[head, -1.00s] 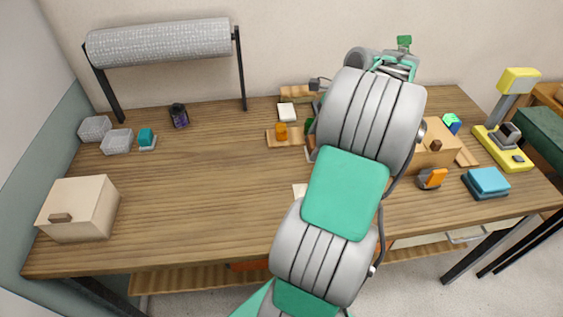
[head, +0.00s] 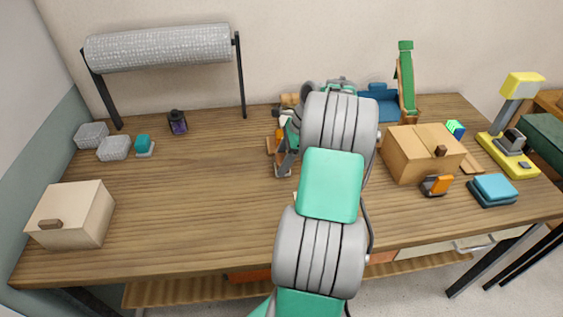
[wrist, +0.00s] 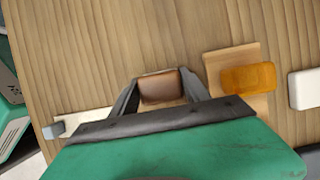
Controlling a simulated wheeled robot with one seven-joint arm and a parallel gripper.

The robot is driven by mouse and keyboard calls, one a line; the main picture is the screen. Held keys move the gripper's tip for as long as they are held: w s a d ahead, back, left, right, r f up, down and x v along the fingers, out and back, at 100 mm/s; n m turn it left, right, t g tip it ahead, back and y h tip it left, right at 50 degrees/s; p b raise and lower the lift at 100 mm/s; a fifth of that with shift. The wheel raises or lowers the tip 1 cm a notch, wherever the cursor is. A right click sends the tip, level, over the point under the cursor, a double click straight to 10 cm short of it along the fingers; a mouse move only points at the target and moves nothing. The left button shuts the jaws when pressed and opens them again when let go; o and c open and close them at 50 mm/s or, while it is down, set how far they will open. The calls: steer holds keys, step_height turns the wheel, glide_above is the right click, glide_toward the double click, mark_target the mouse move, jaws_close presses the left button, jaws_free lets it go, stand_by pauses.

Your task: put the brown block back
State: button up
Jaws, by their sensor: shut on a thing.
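The brown block (wrist: 160,87) sits between the two fingers of my gripper (wrist: 158,84) in the wrist view, and the fingers are shut on it. Wood tabletop shows around it; I cannot tell whether the block touches the table. In the head view my gripper (head: 284,164) is low over the table's middle, left of my arm, and the block cannot be made out clearly there. An orange block (wrist: 248,78) lies on a thin wooden board (wrist: 232,57), just right of my gripper in the wrist view.
A white block (wrist: 304,89) lies beyond the orange one. Right of my arm stand a wooden box (head: 408,160), an orange-and-grey item (head: 436,185) and blue stacked pads (head: 493,189). A cream box (head: 70,215) stands at left. The left-middle tabletop is clear.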

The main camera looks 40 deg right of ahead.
steer(key=o, duration=1.5)
steer(key=shift+f, duration=0.1)
steer(key=shift+c, duration=0.2)
steer(key=p+v, duration=0.6)
steer(key=v, duration=0.6)
steer(key=w+a+r+n+h, duration=0.1)
steer(key=w+a+r+n, duration=0.25)
steer(key=a, duration=0.45)
steer(key=w+a+r+n, duration=0.2)
steer(key=a+n, duration=0.2)
steer(key=a, duration=0.4)
steer(key=s+a+r+n, duration=0.1)
steer(key=a+n, duration=0.4)
steer(key=a, duration=0.3)
steer(key=s+a+f+n+t+h, duration=0.1)
steer(key=s+a+f+n+h, duration=0.1)
steer(key=s+a+n, duration=0.9)
steer(key=shift+s+f+n+h+b, duration=0.35)
steer(key=shift+s+f+n, duration=0.3)
steer(key=shift+n, duration=0.2)
